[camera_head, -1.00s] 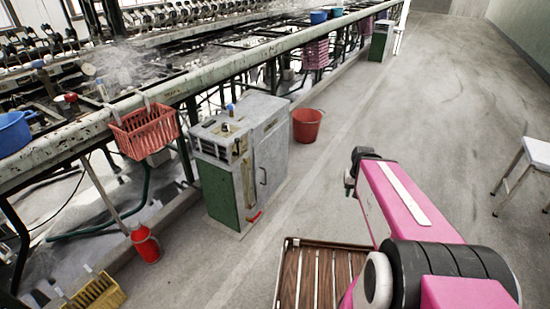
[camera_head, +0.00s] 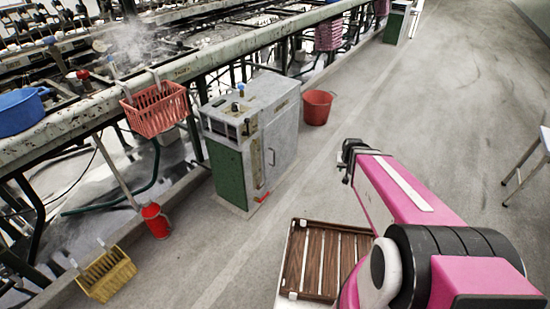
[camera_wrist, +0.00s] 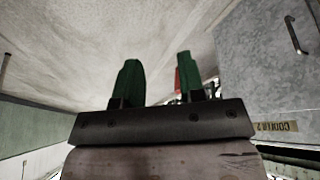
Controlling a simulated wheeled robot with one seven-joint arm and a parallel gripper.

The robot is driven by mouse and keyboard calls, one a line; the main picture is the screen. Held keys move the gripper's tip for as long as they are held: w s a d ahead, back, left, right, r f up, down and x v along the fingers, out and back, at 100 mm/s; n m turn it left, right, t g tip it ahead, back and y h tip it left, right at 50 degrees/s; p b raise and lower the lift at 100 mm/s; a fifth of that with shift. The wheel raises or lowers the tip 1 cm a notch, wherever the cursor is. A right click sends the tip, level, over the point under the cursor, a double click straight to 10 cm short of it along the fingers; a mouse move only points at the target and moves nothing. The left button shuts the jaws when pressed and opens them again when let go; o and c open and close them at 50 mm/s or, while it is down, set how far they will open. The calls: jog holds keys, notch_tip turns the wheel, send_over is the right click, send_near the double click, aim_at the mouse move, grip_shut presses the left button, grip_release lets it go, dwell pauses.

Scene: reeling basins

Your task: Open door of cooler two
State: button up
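Cooler two (camera_head: 283,140) is a grey metal cabinet with a green side panel, standing on the floor beside the reeling bench. Its grey door looks shut, with a small upright handle (camera_head: 271,157) near the left edge. The handle also shows at the upper right of the wrist view (camera_wrist: 297,36), with an upside-down "COOLER 2" label (camera_wrist: 274,127) below it. My gripper (camera_head: 346,160) is right of the cabinet and clear of the door. In the wrist view its green fingers (camera_wrist: 158,82) are apart with nothing between them.
A red bucket (camera_head: 317,107) stands on the floor behind the cooler. A red basket (camera_head: 156,109) hangs on the bench, and a yellow basket (camera_head: 106,274) is at lower left. A slatted wooden tray (camera_head: 325,262) lies beside my arm. A stool (camera_head: 530,158) is far right; the aisle is clear.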

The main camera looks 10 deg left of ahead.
jog(key=w+a+f+n+t+y, duration=0.1)
jog(key=w+a+f+t, duration=0.3)
jog(key=w+a+f, duration=0.5)
jog(key=n+t+y, duration=0.5)
jog(key=t+y, duration=0.2)
jog(key=y, duration=0.2)
send_near(274, 165)
notch_tip(274, 165, up, 5)
jog(key=x, duration=1)
jog(key=shift+w, duration=0.35)
grip_shut()
